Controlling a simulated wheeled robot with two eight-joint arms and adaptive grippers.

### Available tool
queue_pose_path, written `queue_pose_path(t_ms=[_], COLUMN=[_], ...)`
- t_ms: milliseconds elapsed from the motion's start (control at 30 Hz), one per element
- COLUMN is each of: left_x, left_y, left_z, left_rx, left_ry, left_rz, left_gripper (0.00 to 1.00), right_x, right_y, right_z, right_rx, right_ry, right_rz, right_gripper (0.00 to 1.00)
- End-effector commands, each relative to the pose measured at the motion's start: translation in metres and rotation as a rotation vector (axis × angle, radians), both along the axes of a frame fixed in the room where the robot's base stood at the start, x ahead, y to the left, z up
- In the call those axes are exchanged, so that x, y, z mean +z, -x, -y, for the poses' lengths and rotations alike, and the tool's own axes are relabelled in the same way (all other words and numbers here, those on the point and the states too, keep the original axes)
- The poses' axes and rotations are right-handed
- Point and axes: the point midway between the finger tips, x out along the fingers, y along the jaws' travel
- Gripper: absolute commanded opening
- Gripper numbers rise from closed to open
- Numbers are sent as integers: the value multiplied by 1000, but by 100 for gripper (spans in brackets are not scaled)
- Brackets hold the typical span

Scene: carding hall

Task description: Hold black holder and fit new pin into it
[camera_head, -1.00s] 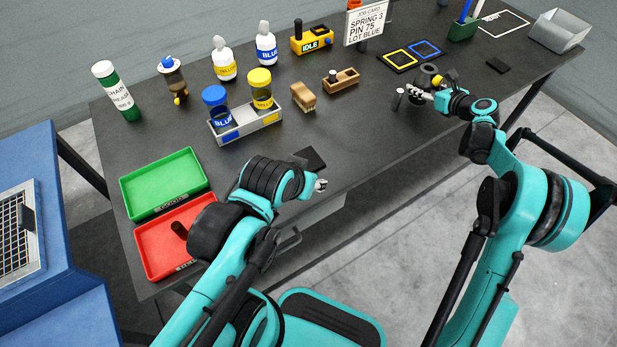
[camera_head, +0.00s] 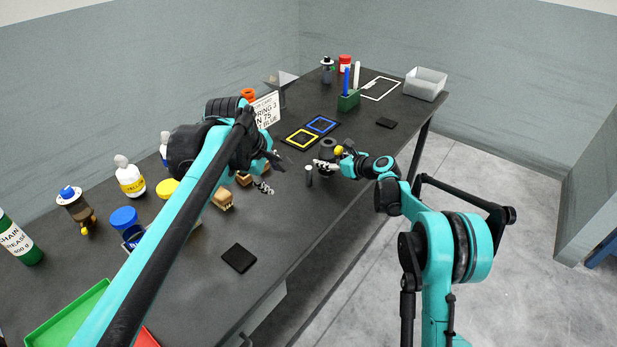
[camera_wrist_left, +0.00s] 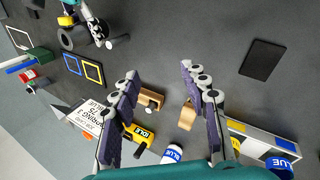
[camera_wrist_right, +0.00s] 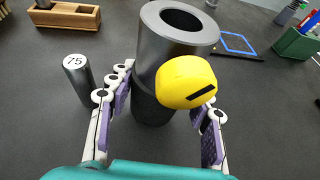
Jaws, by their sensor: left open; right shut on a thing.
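The black holder (camera_wrist_right: 150,95) is a dark upright cylinder with an open round hole in its top and a yellow knob (camera_wrist_right: 186,82) on its side. It stands on the table, and also shows in the head view (camera_head: 327,149). My right gripper (camera_wrist_right: 163,92) is shut on it, one finger on each side. The new pin (camera_wrist_right: 77,82), a grey cylinder marked 75 on top, stands upright left of the holder, apart from it; it also shows in the head view (camera_head: 309,177). My left gripper (camera_wrist_left: 160,71) is open and empty above the table.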

Motion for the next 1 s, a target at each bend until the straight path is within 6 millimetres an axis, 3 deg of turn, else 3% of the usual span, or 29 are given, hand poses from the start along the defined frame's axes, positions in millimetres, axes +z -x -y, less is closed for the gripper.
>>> queue_pose_path(t_ms=[33,200,500,767,1000], left_x=[2,2,-18,-34,-73], left_y=[-20,-76,-149,-170,-182], left_z=[4,18,39,48,58], left_rx=[77,363,801,953,961], left_ry=[48,211,427,489,491], left_rz=[-26,-126,-292,-351,-353], left_gripper=[45,45,45,45,45], right_x=[0,0,0,0,0], right_y=[0,0,0,0,0], right_z=[0,0,0,0,0], right_rx=[0,0,0,0,0], right_ry=[-1,0,0,0,0], right_rz=[1,0,0,0,0], right_gripper=[0,0,0,0,0])
